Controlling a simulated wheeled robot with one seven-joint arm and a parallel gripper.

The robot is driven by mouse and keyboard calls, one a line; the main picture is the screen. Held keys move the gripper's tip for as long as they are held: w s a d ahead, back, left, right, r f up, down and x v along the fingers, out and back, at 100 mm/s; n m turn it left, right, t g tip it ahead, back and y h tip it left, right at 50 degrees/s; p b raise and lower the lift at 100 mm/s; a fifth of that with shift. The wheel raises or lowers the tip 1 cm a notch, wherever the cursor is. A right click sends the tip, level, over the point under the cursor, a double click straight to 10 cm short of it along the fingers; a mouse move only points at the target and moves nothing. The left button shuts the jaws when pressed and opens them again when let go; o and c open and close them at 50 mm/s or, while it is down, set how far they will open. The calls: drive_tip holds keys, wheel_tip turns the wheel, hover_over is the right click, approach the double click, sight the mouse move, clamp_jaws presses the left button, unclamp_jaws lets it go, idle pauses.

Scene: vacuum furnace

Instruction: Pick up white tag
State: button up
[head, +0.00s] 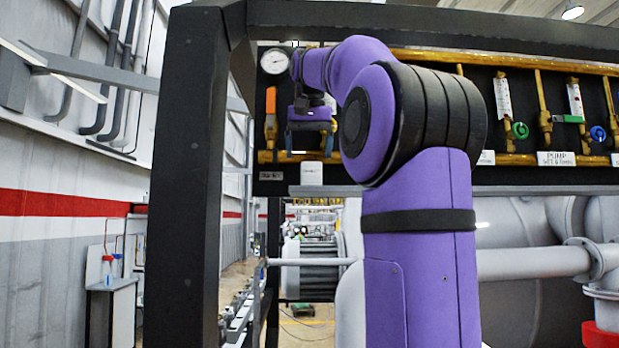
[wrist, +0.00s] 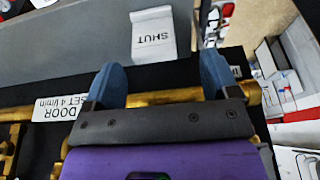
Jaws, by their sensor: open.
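A white tag (wrist: 153,35) marked "SHUT" shows in the wrist view as a small block on a grey ledge. In the head view a white block (head: 311,172), which looks like the same tag, sits at the ledge below my gripper. My gripper (head: 309,146) hangs in front of the panel with its fingers pointing down. In the wrist view the two blue fingers of my gripper (wrist: 162,72) are spread wide and nothing is between them. The tag lies beyond the fingertips, roughly in line with the gap, apart from them.
The grey ledge (wrist: 75,55) runs under the black panel. Brass pipe (wrist: 160,97) and a "DOOR SET" label (wrist: 55,107) are close to my gripper. An orange-handled valve (head: 270,115) and a gauge (head: 274,61) are to its left. A black frame post (head: 190,180) stands further left.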

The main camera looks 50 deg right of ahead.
sight(311, 173)
drive_tip(key=shift+d+x, duration=0.2)
drive_tip(key=shift+x, duration=2.7)
drive_tip(key=shift+s, duration=0.2)
drive_tip(key=c, duration=1)
